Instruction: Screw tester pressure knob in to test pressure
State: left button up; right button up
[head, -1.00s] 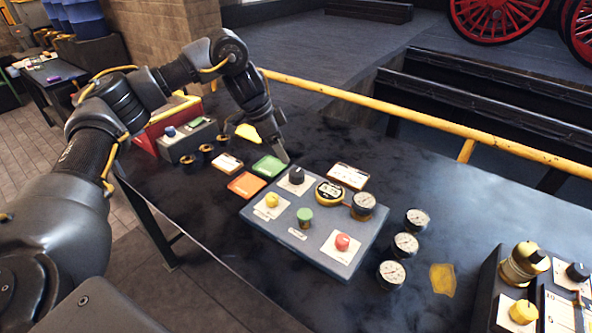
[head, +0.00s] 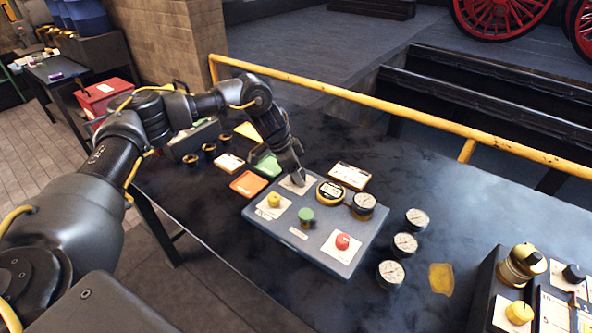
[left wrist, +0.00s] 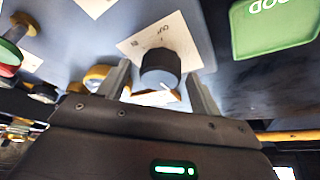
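The tester is a blue-grey box (head: 317,248) on the dark table, with a yellow knob (head: 274,199), a green knob (head: 306,217), a red knob (head: 342,241) and a dial gauge (head: 363,203) on top. Its black knob (left wrist: 160,66) stands on a white label plate in the left wrist view. In the head view that knob is hidden behind my left gripper (head: 298,180). My left gripper (left wrist: 158,74) is open, with one finger on each side of the black knob and a visible gap on both sides. My right gripper is not in view.
Green (head: 266,165) and orange (head: 248,184) cards lie left of the tester. Several loose gauges (head: 404,243) stand to its right. A second box (head: 487,300) with knobs is at the right edge. A yellow rail (head: 400,118) runs behind the table.

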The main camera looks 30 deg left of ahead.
pick_arm(q)
jog(key=c, duration=0.9)
jog(key=shift+m+g+p, duration=0.3)
jog(key=shift+m+p, duration=0.05)
jog(key=shift+m, duration=0.35)
jog(key=shift+h, duration=0.3)
jog(key=o, duration=1)
jog(key=b+v, duration=0.1)
jog(key=v, duration=1)
